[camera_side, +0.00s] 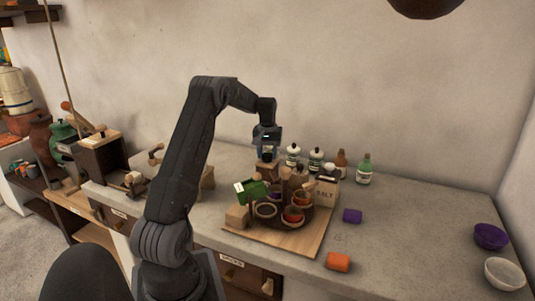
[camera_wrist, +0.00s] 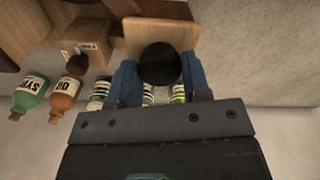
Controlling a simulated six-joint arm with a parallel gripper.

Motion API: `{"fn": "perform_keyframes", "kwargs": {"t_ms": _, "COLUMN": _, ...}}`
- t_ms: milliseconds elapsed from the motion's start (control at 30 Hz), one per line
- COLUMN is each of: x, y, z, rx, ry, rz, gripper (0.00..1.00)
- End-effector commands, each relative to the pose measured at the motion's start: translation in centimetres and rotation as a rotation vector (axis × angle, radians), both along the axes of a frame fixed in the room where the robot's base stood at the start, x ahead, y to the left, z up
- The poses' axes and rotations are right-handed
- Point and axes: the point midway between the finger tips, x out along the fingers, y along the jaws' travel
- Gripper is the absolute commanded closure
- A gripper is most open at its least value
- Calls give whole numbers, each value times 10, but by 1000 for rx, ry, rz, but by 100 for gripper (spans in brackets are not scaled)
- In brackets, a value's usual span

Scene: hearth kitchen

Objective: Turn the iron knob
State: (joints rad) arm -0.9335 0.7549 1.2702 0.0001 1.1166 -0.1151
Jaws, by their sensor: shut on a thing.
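In the wrist view the iron knob (camera_wrist: 160,64) is a round, dark disc. My gripper (camera_wrist: 158,80) has its two blue fingers on either side of the knob and is shut on it. The knob sits in front of a light wooden block or panel (camera_wrist: 150,34). In the side view my gripper (camera_side: 267,146) points down over a small wooden piece behind the group of pots. The knob itself is hidden by the gripper there, and its turn angle cannot be told.
A wooden board (camera_side: 290,243) carries bowls, a green box (camera_side: 250,191) and a salt box (camera_side: 326,193). Several bottles (camera_side: 364,170) stand along the wall, close to my gripper. The counter's right is mostly clear.

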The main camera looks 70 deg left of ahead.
Motion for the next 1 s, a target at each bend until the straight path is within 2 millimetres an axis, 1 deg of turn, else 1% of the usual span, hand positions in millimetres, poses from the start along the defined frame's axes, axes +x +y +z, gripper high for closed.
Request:
{"fn": "perform_keyframes", "kwargs": {"t_ms": 600, "x": 0, "y": 0, "z": 1, "rx": -1, "ry": -1, "rz": -569, "gripper": 80}}
{"fn": "perform_keyframes", "kwargs": {"t_ms": 800, "x": 0, "y": 0, "z": 1, "rx": -1, "ry": -1, "rz": -707, "gripper": 80}}
{"fn": "perform_keyframes", "kwargs": {"t_ms": 1000, "x": 0, "y": 0, "z": 1, "rx": -1, "ry": -1, "rz": -798, "gripper": 80}}
